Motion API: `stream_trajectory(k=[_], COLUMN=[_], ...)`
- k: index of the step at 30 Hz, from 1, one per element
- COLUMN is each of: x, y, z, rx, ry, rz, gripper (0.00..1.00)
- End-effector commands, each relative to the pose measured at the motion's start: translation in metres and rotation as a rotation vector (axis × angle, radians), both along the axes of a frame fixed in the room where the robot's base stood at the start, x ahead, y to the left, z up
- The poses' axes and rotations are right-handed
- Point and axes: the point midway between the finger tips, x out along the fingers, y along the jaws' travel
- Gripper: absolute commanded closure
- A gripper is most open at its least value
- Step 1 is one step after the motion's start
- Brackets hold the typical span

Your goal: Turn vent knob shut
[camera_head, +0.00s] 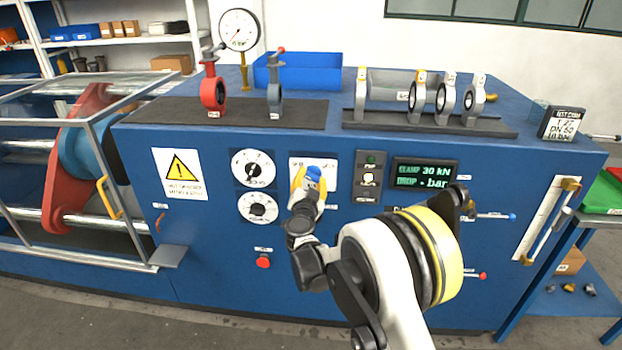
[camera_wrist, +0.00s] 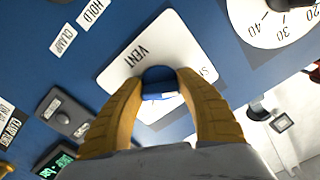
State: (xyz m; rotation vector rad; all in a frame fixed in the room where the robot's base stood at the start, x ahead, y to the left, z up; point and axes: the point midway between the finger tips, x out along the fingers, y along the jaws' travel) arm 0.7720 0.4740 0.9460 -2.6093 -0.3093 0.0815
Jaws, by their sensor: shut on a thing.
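The vent knob (camera_head: 313,172) is blue and sits on a white plate (camera_head: 328,163) on the front of the blue machine. In the wrist view the blue knob (camera_wrist: 158,80) lies between the yellow fingers of my gripper (camera_wrist: 160,85), which is shut on it. The plate (camera_wrist: 120,68) carries the word VENT, and another label starting with S is partly covered by a finger. In the head view my gripper (camera_head: 309,182) covers the lower part of the plate. The knob's pointer direction cannot be made out.
Two white dials (camera_head: 253,168) are left of the plate. A small lamp-and-button panel (camera_head: 368,175) and a green-lettered display (camera_head: 424,174) are to its right. A red button (camera_head: 263,261) is below left. Red and grey valves (camera_head: 213,92) stand on the top.

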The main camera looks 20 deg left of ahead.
Motion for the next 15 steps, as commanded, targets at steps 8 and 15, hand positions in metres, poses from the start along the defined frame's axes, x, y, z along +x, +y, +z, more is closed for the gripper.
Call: stream_trajectory(k=[8, 15], x=[0.0018, 0.0016], y=[-0.0004, -0.0004], z=[0.0023, 0.0022], rx=[-0.012, -0.011], ry=[-0.005, -0.004], rz=[-0.001, -0.001], gripper=[0.87, 0.36])
